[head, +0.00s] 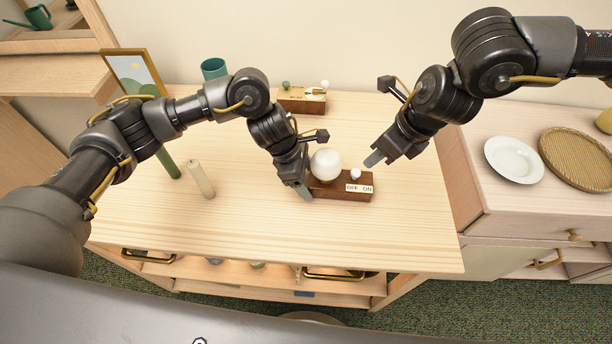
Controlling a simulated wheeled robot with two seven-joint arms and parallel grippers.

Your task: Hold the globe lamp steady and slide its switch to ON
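The globe lamp has a round white globe (327,163) on a dark wooden base (335,190) and stands upright on the light wooden table. A label (359,188) on the base reads OFF and ON, OFF on the left. The small white switch knob (355,173) is above the OFF end of the label. My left gripper (303,190) is at the left end of the base; one finger shows against it, and the other is hidden. My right gripper (374,158) is right of and above the knob, apart from it, empty, its fingertips seemingly together.
A candle (201,179), a picture frame (133,73) and a green cup (214,68) stand to the left and back. A wooden box with knobs (302,98) is behind the lamp. A white plate (513,159) and woven tray (577,158) lie on the right cabinet. The table front is clear.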

